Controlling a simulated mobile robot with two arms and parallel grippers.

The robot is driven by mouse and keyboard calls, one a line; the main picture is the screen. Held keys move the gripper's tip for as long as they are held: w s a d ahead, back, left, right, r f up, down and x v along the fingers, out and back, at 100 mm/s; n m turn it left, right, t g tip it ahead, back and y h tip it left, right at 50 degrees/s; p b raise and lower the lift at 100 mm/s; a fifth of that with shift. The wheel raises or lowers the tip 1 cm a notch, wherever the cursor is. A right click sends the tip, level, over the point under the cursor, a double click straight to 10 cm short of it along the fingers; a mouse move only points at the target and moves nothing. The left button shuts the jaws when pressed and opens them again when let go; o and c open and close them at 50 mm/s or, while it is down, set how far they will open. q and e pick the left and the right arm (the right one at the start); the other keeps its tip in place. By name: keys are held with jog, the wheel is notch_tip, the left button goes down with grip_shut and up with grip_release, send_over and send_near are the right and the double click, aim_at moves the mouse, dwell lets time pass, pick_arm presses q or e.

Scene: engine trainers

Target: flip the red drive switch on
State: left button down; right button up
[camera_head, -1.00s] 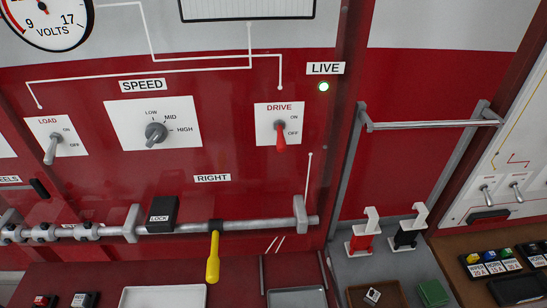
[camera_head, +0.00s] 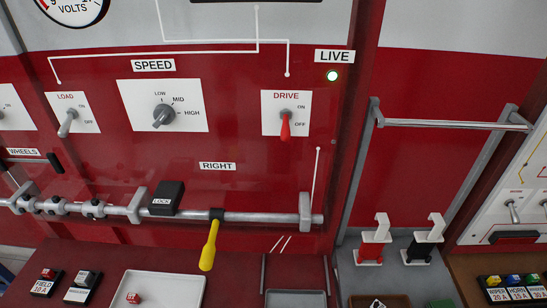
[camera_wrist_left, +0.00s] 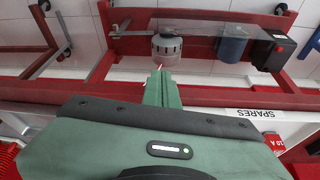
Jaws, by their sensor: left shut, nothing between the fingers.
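The red drive switch (camera_head: 285,126) sits on a white plate marked DRIVE on the red panel in the head view. Its red lever hangs down, towards the OFF mark. Neither gripper shows in the head view. My left gripper (camera_wrist_left: 160,78) shows in the left wrist view with its green fingers shut together and nothing between them. It points at a low red frame and floor, and the switch is not in that view.
A grey rail (camera_head: 260,217) with a yellow handle (camera_head: 209,246) and black LOCK block (camera_head: 167,198) runs below the switch. The speed knob (camera_head: 163,116) and load switch (camera_head: 68,122) are to its left. A grey bar (camera_head: 450,123) stands out at right.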

pick_arm(q)
jog(key=w+d+r+n+t+h, duration=0.35)
jog(key=w+d+r, duration=0.25)
jog(key=d+r, duration=0.25)
jog(key=w+d+r+n+t+h, duration=0.3)
jog(key=w+d+r+t+h, duration=0.25)
jog(key=r, duration=0.45)
jog(key=w+a+r+n+t+y, duration=0.1)
jog(key=w+r+n+t+y, duration=0.1)
jog(key=r+n+t, duration=0.3)
jog(key=w+r+n+t+y, duration=0.1)
jog(key=r+n+t+y, duration=0.2)
jog(key=r+n, duration=0.8)
jog(key=n+t, duration=0.2)
jog(key=n, duration=0.1)
jog(key=shift+w+a+b, duration=0.3)
jog(key=shift+w+a, duration=0.05)
jog(key=shift+w, duration=0.05)
jog(key=shift+r, duration=0.1)
